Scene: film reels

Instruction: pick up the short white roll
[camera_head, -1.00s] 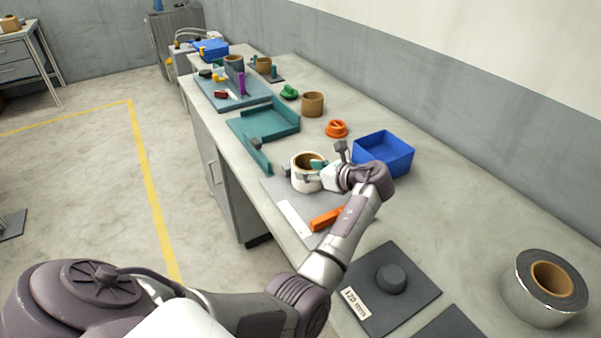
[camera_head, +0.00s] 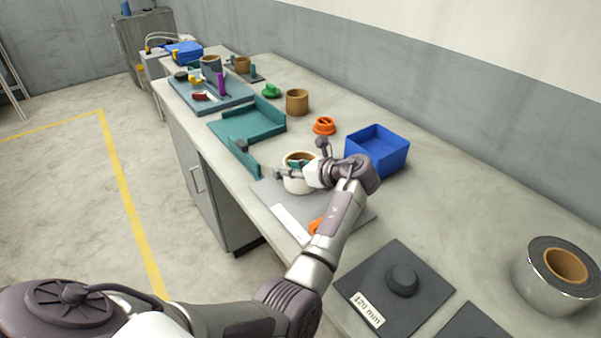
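The short white roll (camera_head: 297,184) with a brown core stands upright on a grey mat on the bench, near the middle of the head view. My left gripper (camera_head: 296,165) is at the roll, with its fingers spread at the roll's near-left side and far side. My wrist covers the roll's right part. The fingers look apart, but I cannot tell whether they touch the roll. My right gripper is not in view.
A blue bin (camera_head: 377,150) stands right of my wrist, with an orange ring (camera_head: 324,126) behind. A teal tray (camera_head: 247,124) lies left. A silver roll (camera_head: 555,277) stands at right.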

